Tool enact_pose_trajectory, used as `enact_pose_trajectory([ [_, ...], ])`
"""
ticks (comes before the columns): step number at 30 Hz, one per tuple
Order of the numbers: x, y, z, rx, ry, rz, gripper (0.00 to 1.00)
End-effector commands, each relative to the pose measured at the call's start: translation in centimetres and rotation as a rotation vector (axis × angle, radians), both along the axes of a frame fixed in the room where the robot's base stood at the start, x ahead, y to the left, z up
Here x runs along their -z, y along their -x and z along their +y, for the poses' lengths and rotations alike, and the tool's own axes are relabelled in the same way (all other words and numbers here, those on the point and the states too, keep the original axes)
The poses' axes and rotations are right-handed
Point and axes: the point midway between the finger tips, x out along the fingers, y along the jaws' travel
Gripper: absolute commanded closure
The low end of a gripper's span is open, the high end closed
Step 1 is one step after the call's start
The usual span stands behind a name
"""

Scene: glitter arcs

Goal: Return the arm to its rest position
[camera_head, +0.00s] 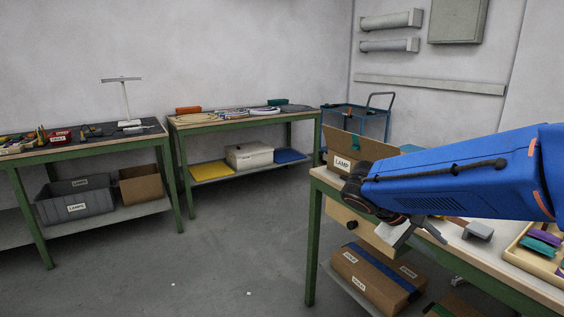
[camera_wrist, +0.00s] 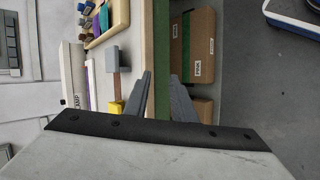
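My blue arm (camera_head: 455,180) reaches in from the right over the near green-framed workbench (camera_head: 500,275). In the head view my gripper (camera_head: 430,232) hangs below the dark wrist joint at the bench's front edge, partly hidden by the arm. In the wrist view its two grey fingers (camera_wrist: 160,75) stand apart, with nothing visible held between them. The bench edge and the lower shelf show beyond them.
A cardboard box marked LAMP (camera_head: 343,163) stands at the bench's far end. A grey block (camera_head: 478,230) and a tray (camera_head: 511,254) of coloured pieces lie right. Labelled boxes (camera_head: 365,280) sit below. Floor (camera_head: 235,245) left is mostly clear.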

Motion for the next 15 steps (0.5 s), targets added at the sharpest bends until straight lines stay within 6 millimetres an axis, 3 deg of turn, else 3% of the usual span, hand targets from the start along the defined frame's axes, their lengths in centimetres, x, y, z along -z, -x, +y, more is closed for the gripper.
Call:
enact_pose_trajectory([
  [1,0.4,1.6,-0.3,0.012,-0.054,-0.007,0.77],
  [6,2.2,6.0,-0.1,0.033,-0.237,-0.031,0.77],
  [15,4.7,12.3,2.2,0.051,-0.542,-0.137,0.77],
])
